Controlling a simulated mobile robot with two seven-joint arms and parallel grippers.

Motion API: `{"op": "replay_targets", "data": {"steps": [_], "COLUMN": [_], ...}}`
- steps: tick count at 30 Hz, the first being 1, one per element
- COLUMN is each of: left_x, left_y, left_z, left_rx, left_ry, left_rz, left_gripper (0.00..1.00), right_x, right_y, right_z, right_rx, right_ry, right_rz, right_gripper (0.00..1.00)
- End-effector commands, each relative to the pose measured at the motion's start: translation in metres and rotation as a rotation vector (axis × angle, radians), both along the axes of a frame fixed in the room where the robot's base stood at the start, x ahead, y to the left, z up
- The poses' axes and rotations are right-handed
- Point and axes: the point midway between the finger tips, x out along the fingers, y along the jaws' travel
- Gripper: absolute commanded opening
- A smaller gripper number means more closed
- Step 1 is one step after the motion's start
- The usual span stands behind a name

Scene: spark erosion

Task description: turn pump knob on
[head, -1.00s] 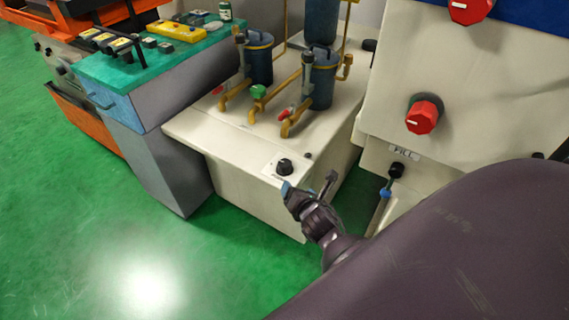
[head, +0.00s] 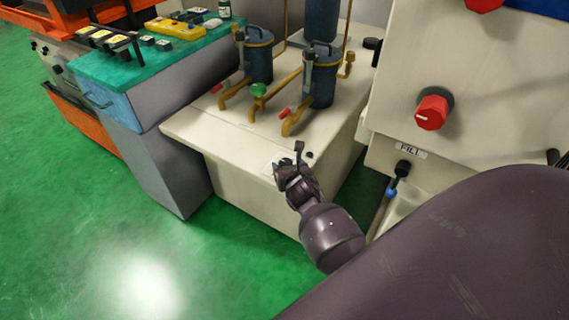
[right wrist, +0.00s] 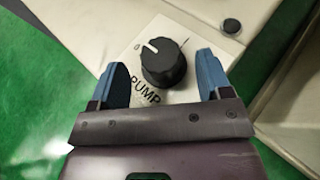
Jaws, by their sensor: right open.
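The pump knob (right wrist: 164,64) is a black round dial with a white pointer line, on a white plate marked "PUMP" (right wrist: 146,92). In the right wrist view its pointer is toward the upper left, near a small mark on the plate. My right gripper (right wrist: 163,75) is open, with one blue fingertip on each side of the knob and a visible gap on both sides. In the head view my right gripper (head: 288,168) is over the front corner of the white cabinet (head: 222,142) and hides the knob. My left gripper is not in view.
A small black button (right wrist: 231,26) sits beside the plate. Blue canisters (head: 321,80) with brass pipes and a green valve handle (head: 258,90) stand behind on the cabinet top. A cream machine panel with a red knob (head: 432,112) rises at right. Green floor is clear at left.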

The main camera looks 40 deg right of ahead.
Motion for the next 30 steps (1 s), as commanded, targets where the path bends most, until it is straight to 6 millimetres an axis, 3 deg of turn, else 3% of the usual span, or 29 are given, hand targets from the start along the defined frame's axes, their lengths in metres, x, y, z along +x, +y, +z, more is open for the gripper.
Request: {"op": "replay_targets", "data": {"steps": [9, 20, 30], "left_x": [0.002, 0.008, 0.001], "left_y": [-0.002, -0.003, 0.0], "left_z": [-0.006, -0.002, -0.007], "left_rx": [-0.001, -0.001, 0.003], "left_ry": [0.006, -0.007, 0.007], "left_rz": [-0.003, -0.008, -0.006], "left_gripper": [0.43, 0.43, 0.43], "right_x": [0.027, 0.031, 0.03], "right_y": [-0.011, -0.013, -0.013], "right_z": [-0.013, -0.013, -0.013], "right_rx": [0.001, 0.001, 0.002], "right_ry": [0.001, -0.002, -0.001], "right_rz": [0.0, -0.001, -0.001], "right_gripper": [0.72, 0.72, 0.23]}}
